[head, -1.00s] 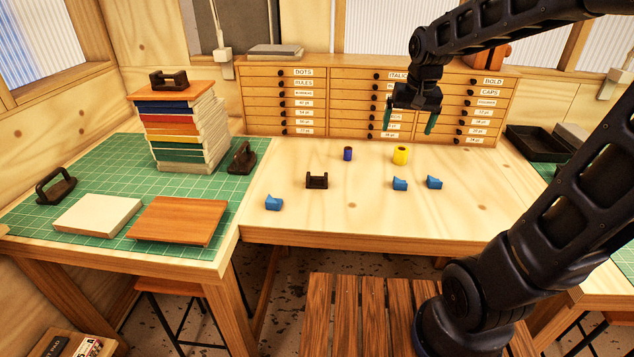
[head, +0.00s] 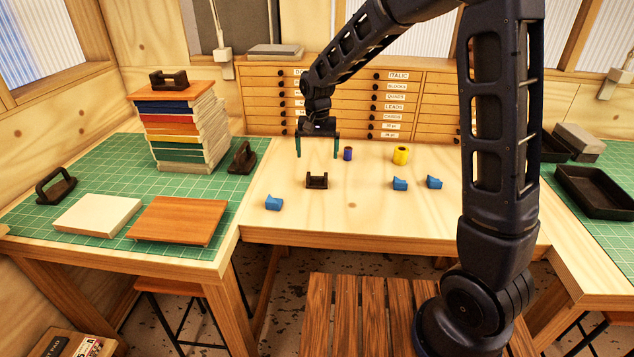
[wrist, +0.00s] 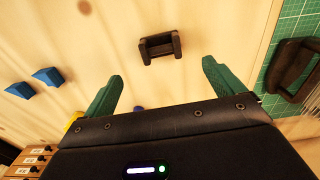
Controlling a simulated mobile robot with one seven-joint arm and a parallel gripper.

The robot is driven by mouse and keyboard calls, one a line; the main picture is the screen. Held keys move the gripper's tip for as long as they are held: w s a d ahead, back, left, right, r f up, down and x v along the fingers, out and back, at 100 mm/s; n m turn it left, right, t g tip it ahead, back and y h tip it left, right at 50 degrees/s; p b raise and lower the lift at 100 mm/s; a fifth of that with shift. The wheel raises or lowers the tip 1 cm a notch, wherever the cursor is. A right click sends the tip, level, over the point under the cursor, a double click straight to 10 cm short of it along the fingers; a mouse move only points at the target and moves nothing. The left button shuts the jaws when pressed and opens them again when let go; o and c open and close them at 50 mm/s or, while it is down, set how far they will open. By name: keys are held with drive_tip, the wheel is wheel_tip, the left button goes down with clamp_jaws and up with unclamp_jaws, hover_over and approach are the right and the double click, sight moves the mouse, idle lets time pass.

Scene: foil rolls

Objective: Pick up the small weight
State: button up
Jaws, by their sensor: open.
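A small dark weight (head: 317,181) with a notched top sits on the bare wooden table. The wrist view shows the same weight (wrist: 160,47) beyond and between my fingertips, apart from them. My gripper (head: 317,152) is above the table, behind the small weight in the head view, with its two green fingers spread and nothing between them. The fingers also show in the wrist view (wrist: 162,72). Larger black handled weights stand on the green mat (head: 56,186), beside the book stack (head: 242,158) and on top of it (head: 168,80).
A blue roll (head: 348,154) and a yellow roll (head: 400,155) stand to the right of the gripper. Blue wedge blocks (head: 274,203) (head: 400,184) (head: 434,182) lie around the weight. Drawer cabinets (head: 270,110) line the back. The table front is clear.

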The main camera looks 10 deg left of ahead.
sight(317, 177)
drive_tip(key=shift+w+f, duration=0.1)
drive_tip(key=shift+f, duration=5.35)
drive_tip(key=c, duration=1.5)
drive_tip(key=shift+r, duration=0.15)
